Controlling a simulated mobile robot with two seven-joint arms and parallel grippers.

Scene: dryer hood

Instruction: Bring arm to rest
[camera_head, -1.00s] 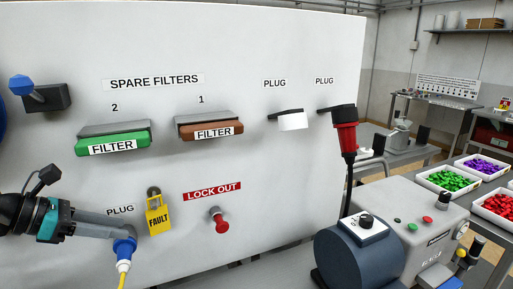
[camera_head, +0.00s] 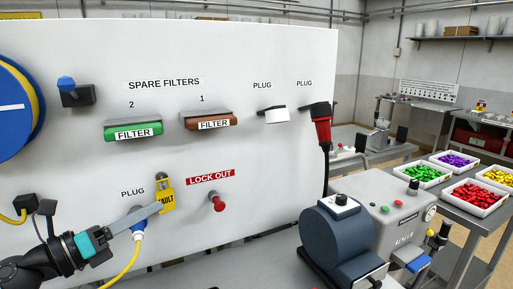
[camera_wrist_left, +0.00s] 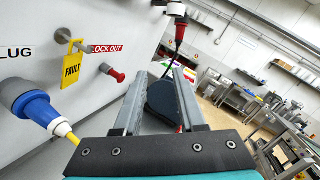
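My left gripper (camera_head: 158,210) reaches in from the lower left of the head view, in front of the white panel. In the left wrist view its two fingers (camera_wrist_left: 158,88) stand apart with nothing between them. A blue plug (camera_head: 138,226) with a yellow cable sits at the panel below the PLUG label, partly behind my gripper. In the left wrist view the blue plug (camera_wrist_left: 38,108) is left of the fingers and clear of them. My right gripper is not in view.
A yellow FAULT padlock tag (camera_head: 167,199) and a red lock-out knob (camera_head: 217,202) are close to my left gripper. A dark blue motor machine (camera_head: 340,237) stands to the right. Filters (camera_head: 134,133) hang higher on the panel. Trays of coloured pieces (camera_head: 474,197) are far right.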

